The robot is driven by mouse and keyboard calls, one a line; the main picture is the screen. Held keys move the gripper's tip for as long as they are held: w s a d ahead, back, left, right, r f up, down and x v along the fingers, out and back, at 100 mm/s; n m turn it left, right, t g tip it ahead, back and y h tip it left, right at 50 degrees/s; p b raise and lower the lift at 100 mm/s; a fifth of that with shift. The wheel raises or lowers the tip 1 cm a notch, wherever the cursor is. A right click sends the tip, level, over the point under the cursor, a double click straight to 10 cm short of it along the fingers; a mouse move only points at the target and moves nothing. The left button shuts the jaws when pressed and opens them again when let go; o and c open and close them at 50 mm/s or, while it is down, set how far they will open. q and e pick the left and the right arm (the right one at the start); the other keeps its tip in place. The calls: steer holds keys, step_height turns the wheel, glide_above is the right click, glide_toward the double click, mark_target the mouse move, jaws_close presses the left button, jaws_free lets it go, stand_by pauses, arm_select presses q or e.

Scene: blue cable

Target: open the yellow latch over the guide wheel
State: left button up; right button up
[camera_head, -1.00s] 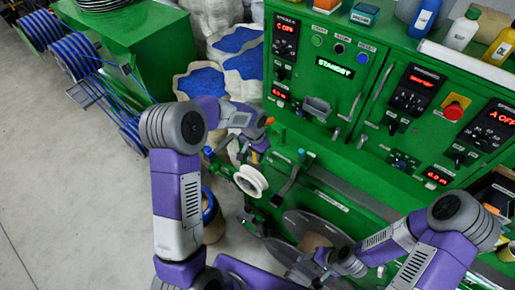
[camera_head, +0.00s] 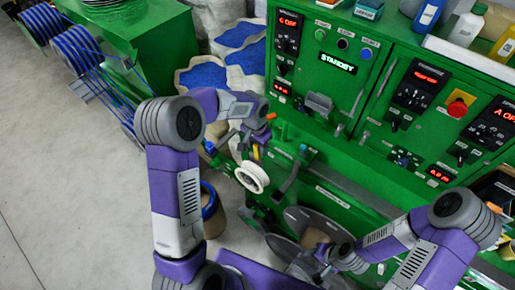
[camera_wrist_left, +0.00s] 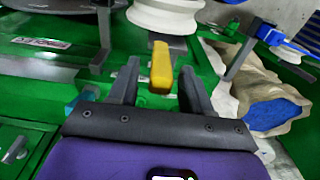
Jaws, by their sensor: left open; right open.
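The yellow latch (camera_wrist_left: 161,68) stands between the spread fingers of my left gripper (camera_wrist_left: 157,85) in the left wrist view, with a visible space on each side. In the head view a small part of the yellow latch (camera_head: 256,153) shows beside my left gripper (camera_head: 253,140). The white guide wheel (camera_head: 252,177) is just below the latch in the head view and also shows at the top of the left wrist view (camera_wrist_left: 166,14). My left gripper is open. My right gripper (camera_head: 325,255) is low, by the dark reel; its fingers are small and partly hidden.
The green machine (camera_head: 340,150) carries displays, knobs and a red stop button (camera_head: 457,108). A dark reel (camera_head: 300,222) is below the wheel. Sacks of blue pellets (camera_head: 203,79) stand behind my left arm. Blue cable spools (camera_head: 75,45) are at the far left. Grey floor is clear at left.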

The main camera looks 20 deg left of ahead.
arm_select(q)
steer(key=r, duration=0.5)
steer(key=shift+s+r, duration=0.1)
steer(key=shift+s, duration=0.1)
arm_select(e)
steer(key=shift+f, duration=0.25)
steer(key=shift+s, duration=0.1)
